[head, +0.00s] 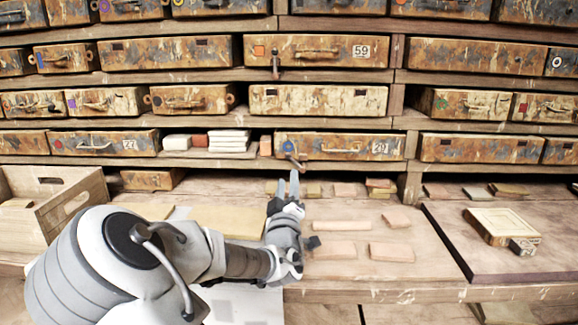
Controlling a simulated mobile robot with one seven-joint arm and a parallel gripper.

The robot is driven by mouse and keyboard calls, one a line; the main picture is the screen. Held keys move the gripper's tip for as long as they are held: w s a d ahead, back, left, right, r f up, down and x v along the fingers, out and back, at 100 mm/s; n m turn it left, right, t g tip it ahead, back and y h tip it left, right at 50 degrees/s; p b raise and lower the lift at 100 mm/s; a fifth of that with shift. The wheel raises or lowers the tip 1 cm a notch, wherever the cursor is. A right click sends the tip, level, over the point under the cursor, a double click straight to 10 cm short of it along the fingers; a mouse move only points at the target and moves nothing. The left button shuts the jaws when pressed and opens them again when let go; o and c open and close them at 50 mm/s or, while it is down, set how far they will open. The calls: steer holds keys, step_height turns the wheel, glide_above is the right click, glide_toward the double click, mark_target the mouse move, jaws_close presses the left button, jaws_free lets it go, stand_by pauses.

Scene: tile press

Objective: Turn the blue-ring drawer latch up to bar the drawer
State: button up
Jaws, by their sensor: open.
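The drawer numbered 29 (340,146) sits in the lower drawer row, right of centre, and looks shut. A small blue mark (288,147) is at its left end; whether it is a ring is too small to tell. A dark latch (297,162) seems to slant down and right from that mark, over the shelf edge. My gripper (287,180) is open and empty, its fingers pointing up just below the latch. I see no clear contact, and the fingertips partly cover the area below the latch.
Drawer 59 (317,52) above has its own hanging latch (276,66). Loose tiles (341,225) lie on the bench right of my gripper. A wooden crate (75,200) stands at left, and a dark board (480,255) with a tile block (503,226) at right.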

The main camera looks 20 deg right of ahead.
mark_target(295, 162)
steer(key=b+x, duration=0.1)
steer(key=x, duration=0.7)
steer(key=shift+w+d, duration=0.15)
jaws_close()
